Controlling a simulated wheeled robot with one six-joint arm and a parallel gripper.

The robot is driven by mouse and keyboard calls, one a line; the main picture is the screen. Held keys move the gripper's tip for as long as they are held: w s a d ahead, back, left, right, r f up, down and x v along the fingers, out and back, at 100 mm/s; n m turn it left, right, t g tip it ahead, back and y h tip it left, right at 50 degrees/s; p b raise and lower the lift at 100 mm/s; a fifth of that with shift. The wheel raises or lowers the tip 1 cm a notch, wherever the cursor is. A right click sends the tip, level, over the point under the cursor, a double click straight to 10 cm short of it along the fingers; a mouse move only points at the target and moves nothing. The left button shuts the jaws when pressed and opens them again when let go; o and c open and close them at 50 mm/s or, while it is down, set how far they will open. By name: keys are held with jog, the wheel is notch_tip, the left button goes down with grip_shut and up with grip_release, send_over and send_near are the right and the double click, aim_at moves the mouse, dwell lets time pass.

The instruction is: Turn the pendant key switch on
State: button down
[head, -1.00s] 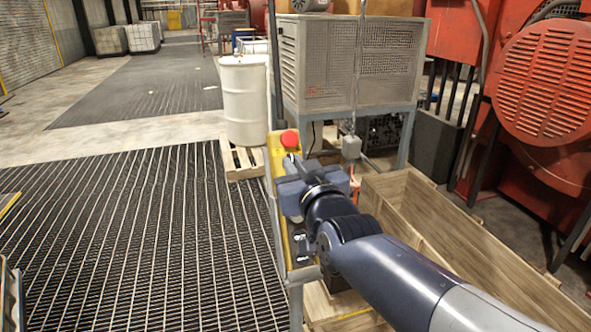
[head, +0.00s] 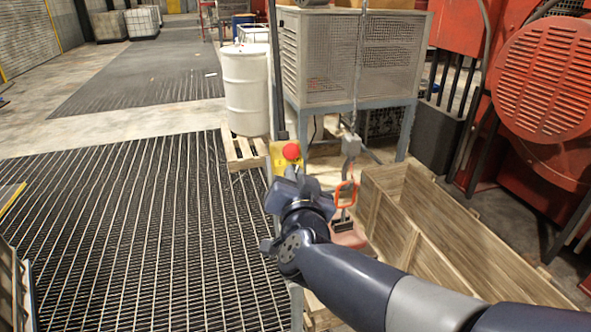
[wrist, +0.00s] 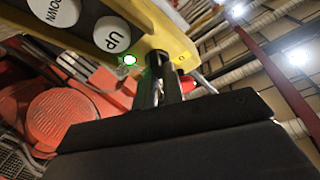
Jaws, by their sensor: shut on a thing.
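The yellow pendant (head: 283,157) shows in the head view with its red mushroom button (head: 291,151) at the top; my gripper and arm cover most of it. In the wrist view the pendant (wrist: 175,35) runs across the top, with white UP (wrist: 112,34) and DOWN (wrist: 53,10) buttons and a lit green lamp (wrist: 129,59). My gripper (head: 297,182) is at the pendant face just below the red button. In the wrist view my gripper (wrist: 161,68) is shut on the key beside the green lamp. The jaws mostly hide the key and its switch.
An orange-framed hook (head: 346,194) hangs from a chain to the right of my gripper. An open wooden crate (head: 440,225) lies right of the pendant. A white drum (head: 246,92) stands on a pallet behind. The grated floor (head: 130,230) at the left is clear.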

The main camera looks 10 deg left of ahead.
jog(key=shift+m, duration=0.4)
jog(key=c, duration=1.5)
grip_release()
jog(key=v, duration=1)
jog(key=shift+s+d+r, duration=0.1)
jog(key=shift+s, duration=0.3)
jog(key=x, duration=1.1)
jog(key=shift+s+d, duration=0.1)
jog(key=shift+s, duration=0.05)
